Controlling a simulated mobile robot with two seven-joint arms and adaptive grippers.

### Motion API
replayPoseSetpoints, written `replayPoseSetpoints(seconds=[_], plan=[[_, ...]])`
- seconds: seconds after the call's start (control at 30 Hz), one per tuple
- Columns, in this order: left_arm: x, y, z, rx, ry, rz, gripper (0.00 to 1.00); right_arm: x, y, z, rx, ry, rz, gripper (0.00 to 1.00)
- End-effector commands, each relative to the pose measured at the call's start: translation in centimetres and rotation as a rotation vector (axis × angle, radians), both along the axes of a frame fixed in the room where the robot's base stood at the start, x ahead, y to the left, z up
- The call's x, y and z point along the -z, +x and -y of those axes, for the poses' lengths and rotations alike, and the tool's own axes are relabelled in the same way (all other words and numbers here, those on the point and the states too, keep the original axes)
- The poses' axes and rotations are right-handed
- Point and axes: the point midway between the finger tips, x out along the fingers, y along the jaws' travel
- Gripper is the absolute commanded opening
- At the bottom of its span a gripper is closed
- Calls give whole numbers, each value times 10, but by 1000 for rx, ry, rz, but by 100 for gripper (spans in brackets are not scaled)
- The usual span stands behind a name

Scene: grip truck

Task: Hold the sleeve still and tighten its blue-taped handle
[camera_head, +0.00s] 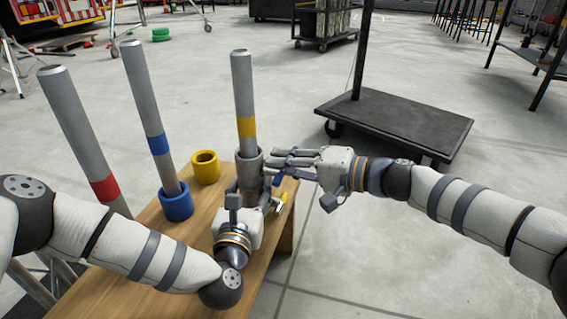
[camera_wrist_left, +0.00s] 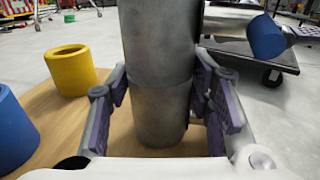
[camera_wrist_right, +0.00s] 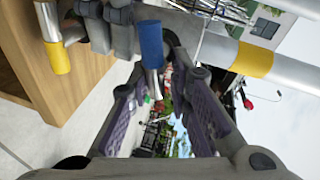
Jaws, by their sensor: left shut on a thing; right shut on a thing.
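The grey metal sleeve (camera_head: 250,168) stands upright on the wooden table, around the foot of a grey pole with a yellow band (camera_head: 244,100). It also shows in the left wrist view (camera_wrist_left: 160,115). My left gripper (camera_head: 250,185) is shut on the sleeve, one finger on each side. The blue-taped handle (camera_wrist_left: 267,37) sticks out from the sleeve's upper right and shows at my fingertips in the right wrist view (camera_wrist_right: 151,45). My right gripper (camera_head: 284,165) is shut on that handle from the right. A yellow-taped handle (camera_wrist_right: 57,58) sits lower on the sleeve.
On the wooden table (camera_head: 130,252), a blue ring (camera_head: 177,205) surrounds the foot of a blue-banded pole (camera_head: 148,112). An empty yellow ring (camera_head: 205,170) stands behind. A red-banded pole (camera_head: 80,130) leans at left. A black cart (camera_head: 395,125) stands beyond my right arm.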

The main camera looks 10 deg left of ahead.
Motion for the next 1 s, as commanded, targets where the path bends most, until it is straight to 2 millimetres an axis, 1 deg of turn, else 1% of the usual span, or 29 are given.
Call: replayPoseSetpoints(seconds=[0.03, 0.77, 0.8, 0.87, 0.9, 1.0], plan=[[-3, 1, 1, 2, -4, 8, 0, 7, 0, 2, 4, -12, -3, 0], [-4, 1, 1, 1, -5, 10, 0, 8, -1, 2, 1, -13, -7, 0], [-4, 1, 1, 1, -5, 10, 0, 8, -1, 2, 1, -13, -7, 25], [-4, 1, 1, 1, -5, 10, 0, 7, -1, 1, 0, -12, -6, 39], [-4, 1, 1, 1, -4, 10, 0, 7, -1, 1, 0, -10, -7, 42], [-4, 1, 1, 0, -3, 9, 0, 5, -1, 1, 0, -8, -6, 42]])
